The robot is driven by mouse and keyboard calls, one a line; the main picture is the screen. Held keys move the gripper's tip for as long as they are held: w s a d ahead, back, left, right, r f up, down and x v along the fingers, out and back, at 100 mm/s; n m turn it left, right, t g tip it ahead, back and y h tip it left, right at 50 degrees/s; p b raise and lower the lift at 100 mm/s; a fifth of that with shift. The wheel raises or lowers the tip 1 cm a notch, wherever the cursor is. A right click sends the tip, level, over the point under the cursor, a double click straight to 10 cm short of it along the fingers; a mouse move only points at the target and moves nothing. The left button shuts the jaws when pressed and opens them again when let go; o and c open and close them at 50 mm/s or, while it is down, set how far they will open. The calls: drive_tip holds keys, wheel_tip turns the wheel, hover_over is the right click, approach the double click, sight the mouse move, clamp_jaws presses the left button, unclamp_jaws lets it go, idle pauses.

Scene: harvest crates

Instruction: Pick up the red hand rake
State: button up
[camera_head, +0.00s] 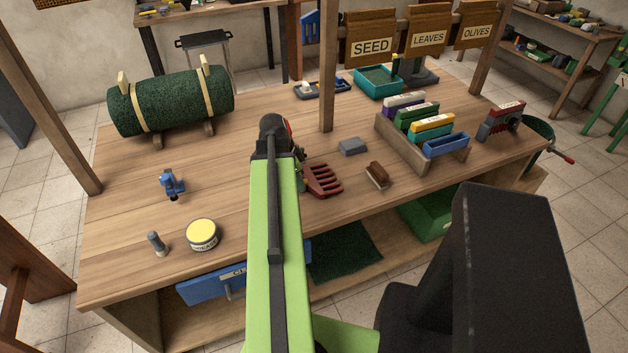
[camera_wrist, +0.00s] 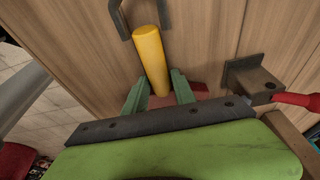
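The red hand rake (camera_head: 322,180) lies on the wooden workbench, with its slotted red head just right of my green arm in the head view. Its other end is hidden behind my arm. In the wrist view, a yellow handle (camera_wrist: 152,58) lies between the two green fingers of my gripper (camera_wrist: 158,78), with a red part (camera_wrist: 199,87) beside the right finger. The fingers straddle the handle and look slightly apart from it. In the head view my fingertips are hidden behind the arm.
A grey block (camera_head: 352,146) and a brown brush (camera_head: 377,175) lie right of the rake. A wooden crate (camera_head: 405,150) with coloured boxes stands farther right. A blue tool (camera_head: 172,184) and a yellow-lidded tin (camera_head: 202,234) are at left. A wooden post (camera_head: 328,80) rises behind.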

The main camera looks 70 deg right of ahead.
clamp_jaws()
drive_tip(key=shift+r, duration=0.1)
